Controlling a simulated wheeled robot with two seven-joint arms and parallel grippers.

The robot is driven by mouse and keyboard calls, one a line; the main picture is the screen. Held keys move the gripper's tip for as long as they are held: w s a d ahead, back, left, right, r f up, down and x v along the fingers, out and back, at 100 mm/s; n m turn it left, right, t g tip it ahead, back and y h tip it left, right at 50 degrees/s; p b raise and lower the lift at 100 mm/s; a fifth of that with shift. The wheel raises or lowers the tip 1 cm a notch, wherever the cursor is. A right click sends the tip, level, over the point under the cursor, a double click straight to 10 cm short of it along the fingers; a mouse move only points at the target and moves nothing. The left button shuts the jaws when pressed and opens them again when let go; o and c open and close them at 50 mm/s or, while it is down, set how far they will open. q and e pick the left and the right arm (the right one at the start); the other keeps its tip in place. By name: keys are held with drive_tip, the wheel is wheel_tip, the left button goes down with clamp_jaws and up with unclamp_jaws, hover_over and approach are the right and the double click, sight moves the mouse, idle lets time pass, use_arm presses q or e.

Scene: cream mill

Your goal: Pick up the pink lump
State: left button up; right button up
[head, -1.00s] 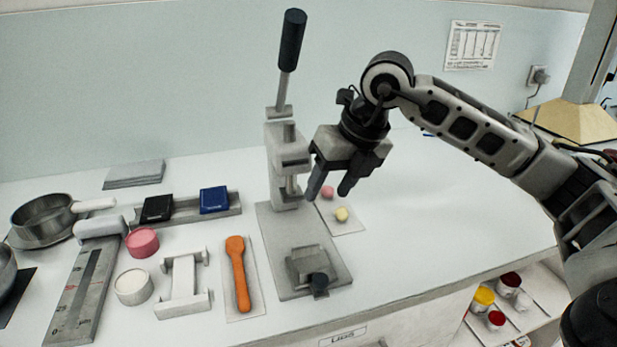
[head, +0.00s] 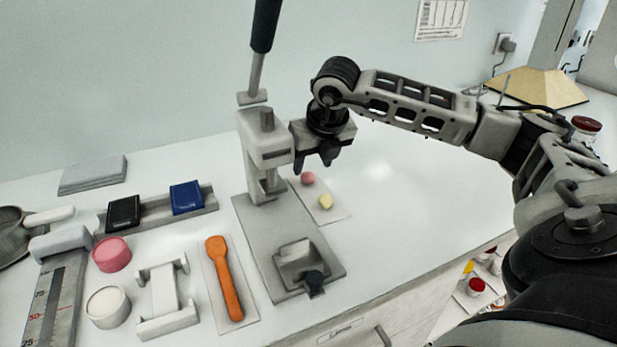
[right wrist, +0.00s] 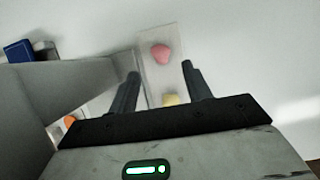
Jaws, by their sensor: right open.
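The pink lump (head: 308,179) lies on a thin pale sheet (head: 336,213) on the counter, just right of the press. A yellow lump (head: 325,201) lies on the same sheet, nearer the front edge. My right gripper (head: 314,166) is open and empty, above and close to the pink lump. In the right wrist view the pink lump (right wrist: 160,54) shows beyond the fingertips, in line with the gap between the two fingers (right wrist: 160,70). The yellow lump (right wrist: 171,99) shows between the fingers, partly hidden by the gripper body. My left gripper is out of view.
The grey lever press (head: 264,150) stands close on the left of my right gripper. An orange spoon (head: 224,278), a pink pot (head: 112,254) and a white pot (head: 108,306) are further left. The counter right of the sheet is clear.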

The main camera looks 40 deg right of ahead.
sight(309, 174)
drive_tip(key=shift+p+x, duration=0.6)
drive_tip(key=shift+x, duration=2.05)
drive_tip(key=shift+w+d+r, duration=0.15)
drive_tip(key=shift+d, duration=0.05)
drive_tip(key=c, duration=0.7)
